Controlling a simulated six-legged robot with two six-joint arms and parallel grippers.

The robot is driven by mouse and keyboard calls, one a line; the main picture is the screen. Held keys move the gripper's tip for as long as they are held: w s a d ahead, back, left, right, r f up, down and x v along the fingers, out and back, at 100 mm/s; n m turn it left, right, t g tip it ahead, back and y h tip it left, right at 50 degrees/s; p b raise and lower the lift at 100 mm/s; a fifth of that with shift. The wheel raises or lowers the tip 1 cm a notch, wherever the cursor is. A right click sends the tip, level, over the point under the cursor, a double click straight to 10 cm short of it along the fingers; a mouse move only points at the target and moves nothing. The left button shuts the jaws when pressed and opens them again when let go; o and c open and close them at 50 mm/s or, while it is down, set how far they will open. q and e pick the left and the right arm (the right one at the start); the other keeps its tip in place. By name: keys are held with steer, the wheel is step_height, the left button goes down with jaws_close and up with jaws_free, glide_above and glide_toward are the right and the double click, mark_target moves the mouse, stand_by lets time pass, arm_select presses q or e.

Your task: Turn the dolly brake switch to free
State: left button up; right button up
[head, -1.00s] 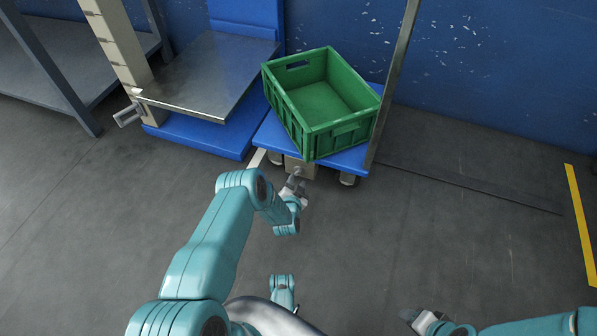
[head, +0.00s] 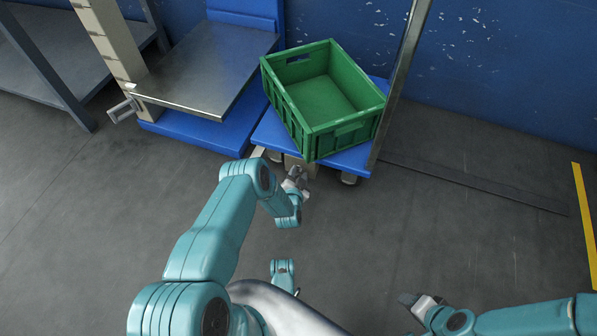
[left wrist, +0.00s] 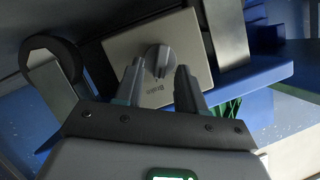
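The dolly (head: 345,163) is a blue platform on casters with a green crate on it. Its brake switch (left wrist: 160,57) is a round grey knob on a beige plate (left wrist: 190,42), seen in the left wrist view. My left gripper (head: 301,177) is at the dolly's front edge, by the beige box below it. In the left wrist view, my left gripper's two fingers (left wrist: 160,80) are apart, with the knob showing between and beyond their tips. I cannot tell whether they touch it. My right gripper (head: 408,302) is low at the right, far from the dolly; its fingers are too small to read.
The green crate (head: 352,131) is empty. A metal-topped lift table (head: 205,75) with a blue base stands left of the dolly. A caster (left wrist: 52,58) shows in the left wrist view. A grey rack (head: 40,60) stands far left. Floor at right is mostly clear.

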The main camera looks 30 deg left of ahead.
stand_by(0.3)
arm_select(q)
jaws_close()
steer(key=shift+a, duration=0.1)
steer(key=n+h, duration=0.2)
steer(key=a+n+h, duration=0.1)
steer(key=n, duration=0.2)
steer(key=n+t+h, duration=0.1)
steer(key=n+h, duration=0.1)
steer(key=n, duration=0.1)
steer(key=shift+s+a+h, duration=0.15)
steer(key=shift+a+h, duration=0.15)
steer(key=shift+a, duration=0.05)
stand_by(0.8)
